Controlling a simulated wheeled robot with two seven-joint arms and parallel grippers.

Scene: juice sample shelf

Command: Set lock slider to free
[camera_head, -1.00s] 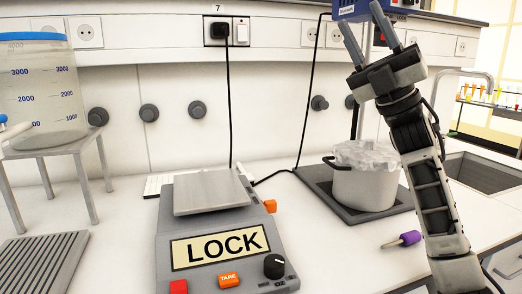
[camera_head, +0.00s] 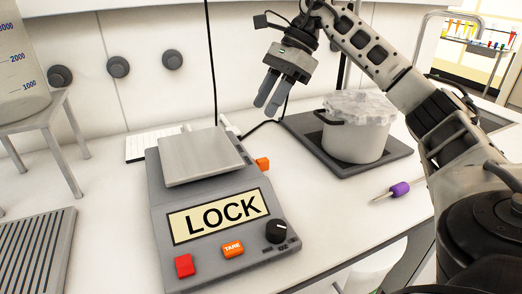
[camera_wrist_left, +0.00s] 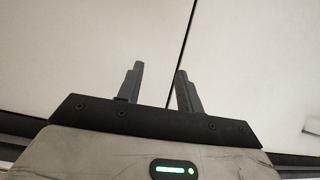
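The grey balance (camera_head: 160,225) stands on the bench in the head view, and its display (camera_head: 221,215) reads LOCK. An orange tab (camera_head: 263,163), probably the lock slider, sticks out of its right side near the back. My right gripper (camera_head: 265,109) is above and behind this tab, fingers apart, pointing down and empty. It touches nothing that I can see. My left gripper shows only in the left wrist view (camera_wrist_left: 158,84), with fingers apart and nothing between them, facing a pale panelled surface.
The balance has a metal pan (camera_head: 200,157), a red button (camera_head: 184,265), an orange TARE button (camera_head: 232,249) and a black knob (camera_head: 277,231). A pot (camera_head: 352,141) on a dark plate and a purple-handled tool (camera_head: 399,189) are to the right. A cable runs behind the balance.

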